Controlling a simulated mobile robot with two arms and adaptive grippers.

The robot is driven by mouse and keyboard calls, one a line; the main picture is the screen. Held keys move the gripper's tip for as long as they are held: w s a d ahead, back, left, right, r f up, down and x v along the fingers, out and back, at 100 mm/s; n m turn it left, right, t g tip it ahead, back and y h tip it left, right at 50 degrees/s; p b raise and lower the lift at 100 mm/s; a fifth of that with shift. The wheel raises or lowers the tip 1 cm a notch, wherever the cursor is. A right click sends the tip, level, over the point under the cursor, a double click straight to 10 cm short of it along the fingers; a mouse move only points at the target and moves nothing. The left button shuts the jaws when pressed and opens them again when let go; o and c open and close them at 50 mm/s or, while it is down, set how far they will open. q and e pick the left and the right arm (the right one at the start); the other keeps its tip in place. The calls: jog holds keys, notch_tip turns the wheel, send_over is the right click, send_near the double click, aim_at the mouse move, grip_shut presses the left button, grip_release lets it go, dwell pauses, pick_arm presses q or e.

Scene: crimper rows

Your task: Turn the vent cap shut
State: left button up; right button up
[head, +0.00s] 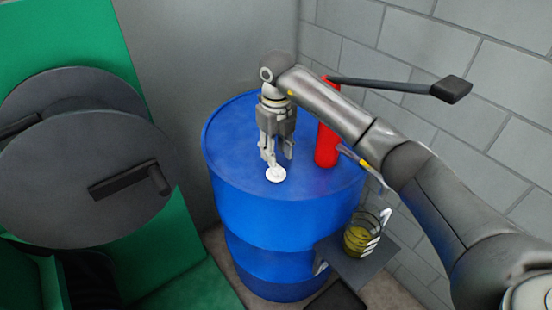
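A small white vent cap (276,174) sits on the top of a blue drum (235,165), near the middle of the lid. My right gripper (277,159) points down just behind and above the cap. Its two fingers are apart, one close to the cap's back left edge and the other behind its right side. I cannot tell whether either finger touches the cap. The cap's front shows clearly. My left gripper is not in view.
A red cylinder (326,148) stands on the drum right of my gripper, with a black-ended lever (450,89) reaching right. A glass with yellow liquid (357,240) is on a grey shelf (340,266). Grey discs (90,190) on green machinery stand left. A block wall (510,60) is behind.

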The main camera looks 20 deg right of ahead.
notch_tip(320, 180, down, 3)
jog(key=shift+w, duration=0.1)
jog(key=shift+f, duration=0.75)
jog(key=shift+c, duration=0.4)
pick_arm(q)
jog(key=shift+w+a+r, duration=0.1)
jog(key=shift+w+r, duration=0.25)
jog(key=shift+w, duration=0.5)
pick_arm(e)
grip_shut()
